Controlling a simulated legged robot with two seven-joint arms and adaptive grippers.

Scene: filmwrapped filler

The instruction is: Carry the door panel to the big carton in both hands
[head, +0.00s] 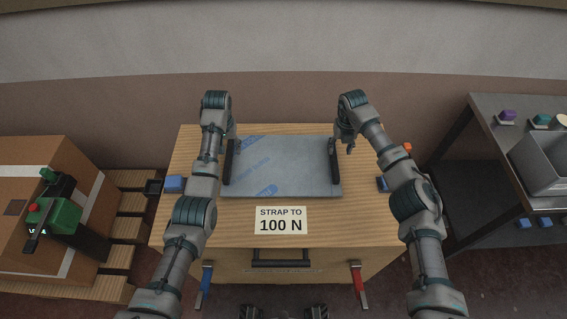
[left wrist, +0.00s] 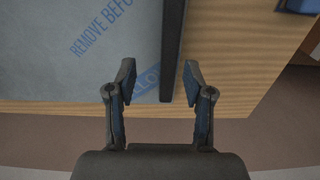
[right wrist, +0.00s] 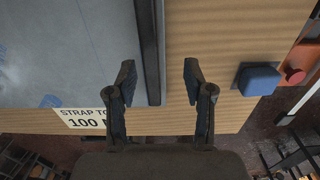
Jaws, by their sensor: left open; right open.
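The door panel (head: 285,168) is a grey-blue, film-wrapped sheet with blue print, lying flat on the wooden table. A dark raised edge runs along each of its two sides. My left gripper (left wrist: 158,85) is open above the panel's left side, its fingers on either side of the dark edge (left wrist: 172,50). My right gripper (right wrist: 158,85) is open above the right side, its fingers on either side of the other dark edge (right wrist: 150,50). I cannot tell whether the fingers touch the edges.
The table (head: 225,235) has a "STRAP TO 100 N" label (head: 281,220) at its front. A blue block (head: 174,184) lies left of the panel, another (right wrist: 258,80) right. A grey shelf (head: 490,105) with a bin stands right.

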